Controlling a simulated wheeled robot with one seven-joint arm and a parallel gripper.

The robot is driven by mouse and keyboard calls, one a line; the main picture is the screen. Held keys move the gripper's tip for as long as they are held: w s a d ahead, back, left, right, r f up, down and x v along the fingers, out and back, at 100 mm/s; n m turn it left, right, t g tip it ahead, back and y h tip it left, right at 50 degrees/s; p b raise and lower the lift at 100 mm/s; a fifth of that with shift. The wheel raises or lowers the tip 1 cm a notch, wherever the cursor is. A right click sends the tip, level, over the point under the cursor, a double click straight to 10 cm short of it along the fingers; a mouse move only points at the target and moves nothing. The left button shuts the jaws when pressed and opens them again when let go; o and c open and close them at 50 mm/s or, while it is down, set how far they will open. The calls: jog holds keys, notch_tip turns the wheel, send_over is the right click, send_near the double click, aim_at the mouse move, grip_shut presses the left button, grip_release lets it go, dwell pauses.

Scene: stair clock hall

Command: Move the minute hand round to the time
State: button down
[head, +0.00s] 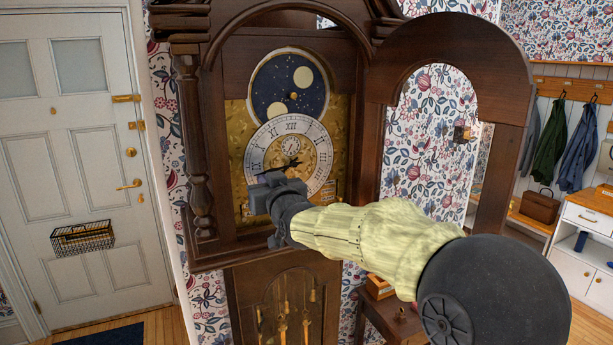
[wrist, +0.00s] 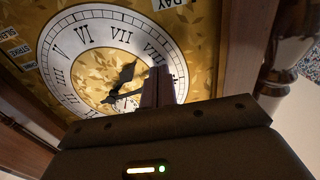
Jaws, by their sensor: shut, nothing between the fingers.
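The tall wooden clock's dial (head: 252,156) has a white Roman-numeral ring on brass and appears rotated in the wrist view (wrist: 85,32). The black minute hand (head: 276,167) points left and slightly down in the head view, toward my gripper (head: 262,178). In the wrist view the minute hand (wrist: 130,95) runs toward my gripper's fingers (wrist: 158,86), which hide its tip. A shorter black hour hand (wrist: 126,73) points between VII and VIII. My fingers are shut and empty, in front of the ring beyond VIII. I cannot tell whether they touch the minute hand.
The clock's arched door (head: 378,130) stands open at the right, beside my arm. The carved left column (head: 194,150) and wooden hood frame the dial. A small seconds dial (head: 291,145) and blue moon disc (head: 272,85) lie above the centre. A white door (head: 75,170) is farther left.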

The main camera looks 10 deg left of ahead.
jog(key=shift+s+a+r, duration=0.1)
jog(key=shift+r, duration=0.5)
dwell(0.7)
jog(key=shift+f+b, duration=0.4)
dwell(0.3)
dwell(0.3)
jog(key=b+v, duration=0.5)
jog(key=v, duration=0.4)
dwell(0.7)
